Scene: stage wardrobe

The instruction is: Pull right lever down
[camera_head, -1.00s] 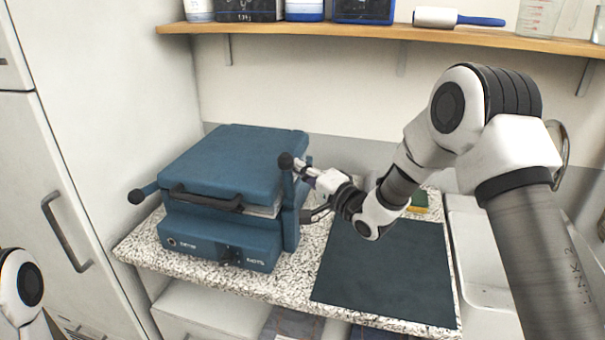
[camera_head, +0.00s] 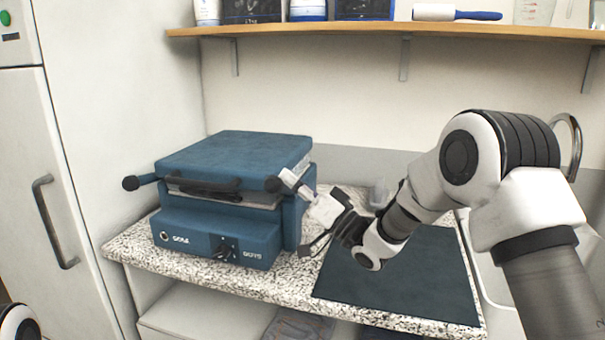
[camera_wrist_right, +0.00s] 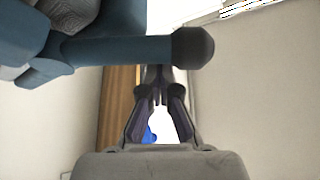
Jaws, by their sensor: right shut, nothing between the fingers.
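The blue press-like machine (camera_head: 215,225) stands on the speckled counter, its lid down. Its right lever ends in a dark ball knob (camera_head: 272,184), about level with the left lever's knob (camera_head: 130,183). The right lever points forward toward me. My right gripper (camera_head: 288,178) is shut and empty, its tips right by the right knob. In the wrist view the lever and knob (camera_wrist_right: 193,47) cross in front of the shut fingers (camera_wrist_right: 158,78); I cannot tell whether they touch. My left gripper is out of view.
A dark mat (camera_head: 400,290) lies on the speckled counter (camera_head: 125,245) right of the machine, under my right arm. A wooden shelf (camera_head: 350,29) with containers and a lint roller (camera_head: 455,13) runs above. A tall white cabinet (camera_head: 95,130) stands at the left.

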